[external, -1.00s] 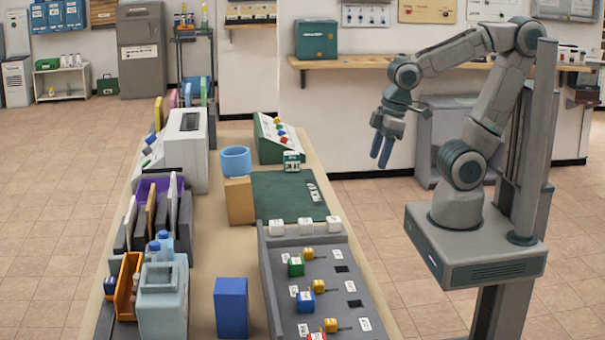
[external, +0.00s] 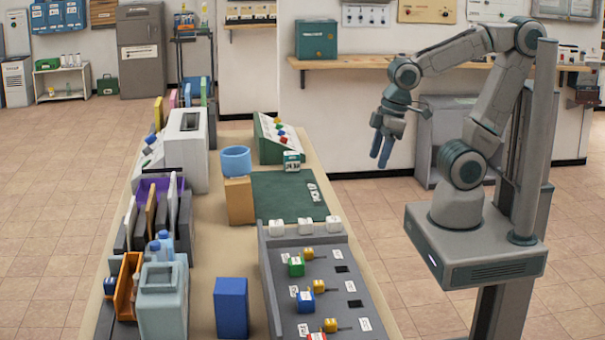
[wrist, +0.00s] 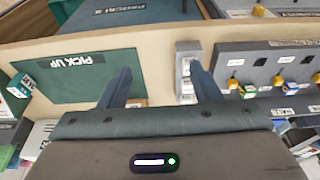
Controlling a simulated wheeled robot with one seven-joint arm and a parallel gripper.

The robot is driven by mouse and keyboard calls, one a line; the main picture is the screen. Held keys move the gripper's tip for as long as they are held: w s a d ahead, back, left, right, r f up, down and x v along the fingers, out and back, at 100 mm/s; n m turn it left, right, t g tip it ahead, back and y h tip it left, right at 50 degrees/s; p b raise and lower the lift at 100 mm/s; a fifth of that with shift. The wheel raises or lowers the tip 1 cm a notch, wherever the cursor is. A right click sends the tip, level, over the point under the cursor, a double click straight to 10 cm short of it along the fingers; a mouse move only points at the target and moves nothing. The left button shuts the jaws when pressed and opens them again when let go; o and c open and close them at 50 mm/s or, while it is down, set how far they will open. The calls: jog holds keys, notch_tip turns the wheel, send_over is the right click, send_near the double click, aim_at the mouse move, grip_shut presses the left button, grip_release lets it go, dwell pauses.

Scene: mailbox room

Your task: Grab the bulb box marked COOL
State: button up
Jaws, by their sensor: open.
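In the wrist view, white boxes (wrist: 187,68) show partly behind my right finger. My gripper (external: 381,150) is open and empty, pointing down in the air, to the right of the table and well above the boxes. Both fingers (wrist: 162,82) show apart in the wrist view.
A green PICK UP mat (external: 270,205) lies beyond the boxes. A tan box (external: 239,201), a blue ring-shaped container (external: 236,160) and a blue box (external: 231,307) stand to the left. The mat's middle is clear.

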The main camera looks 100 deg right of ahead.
jog(key=o, duration=0.5)
